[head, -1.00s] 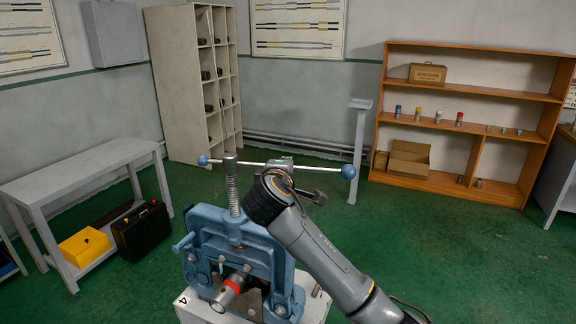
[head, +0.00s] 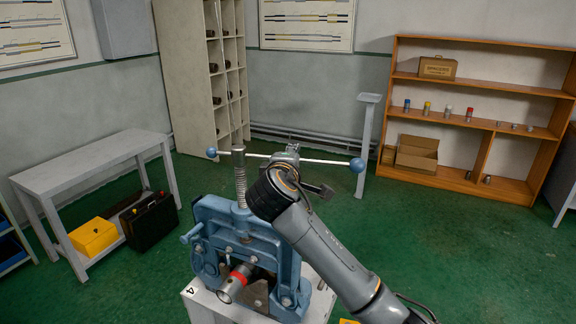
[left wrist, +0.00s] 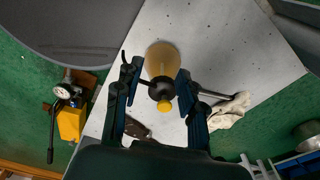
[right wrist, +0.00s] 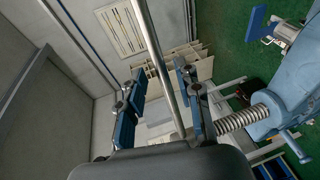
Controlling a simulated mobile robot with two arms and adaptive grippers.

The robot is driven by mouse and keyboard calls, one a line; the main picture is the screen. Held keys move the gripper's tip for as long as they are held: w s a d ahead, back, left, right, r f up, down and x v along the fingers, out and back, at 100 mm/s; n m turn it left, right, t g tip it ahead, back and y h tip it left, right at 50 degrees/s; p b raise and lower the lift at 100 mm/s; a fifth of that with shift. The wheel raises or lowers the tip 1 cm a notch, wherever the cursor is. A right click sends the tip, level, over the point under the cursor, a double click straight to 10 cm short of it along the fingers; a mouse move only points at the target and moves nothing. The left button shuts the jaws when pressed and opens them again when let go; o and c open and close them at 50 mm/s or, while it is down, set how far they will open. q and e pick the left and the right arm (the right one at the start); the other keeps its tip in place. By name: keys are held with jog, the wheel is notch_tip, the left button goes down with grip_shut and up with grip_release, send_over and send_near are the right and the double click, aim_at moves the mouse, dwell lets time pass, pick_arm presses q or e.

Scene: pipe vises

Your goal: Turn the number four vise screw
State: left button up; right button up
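The blue number four vise (head: 250,240) stands on a pale pedestal (head: 205,305) marked 4, with a red-banded pipe (head: 235,282) in it. Its upright threaded screw (head: 241,188) carries a long steel bar handle (head: 328,161) with blue balls at both ends. My right gripper (head: 291,153) is at the bar, between the screw and the right ball. In the right wrist view the bar (right wrist: 148,35) passes between the fingers of my right gripper (right wrist: 160,85), which stand apart with visible gaps. My left gripper (left wrist: 157,78) is open, outside the head view.
Below my left gripper, a round tan object with a black knob and yellow tip (left wrist: 165,106) stands on a white surface (left wrist: 225,50) near a cloth (left wrist: 230,110). A grey bench (head: 95,160) is left and a wooden shelf (head: 475,90) back right.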

jog(key=v, duration=1.1)
jog(key=shift+a, duration=0.15)
jog(key=shift+w+r, duration=0.1)
jog(key=shift+r, duration=0.05)
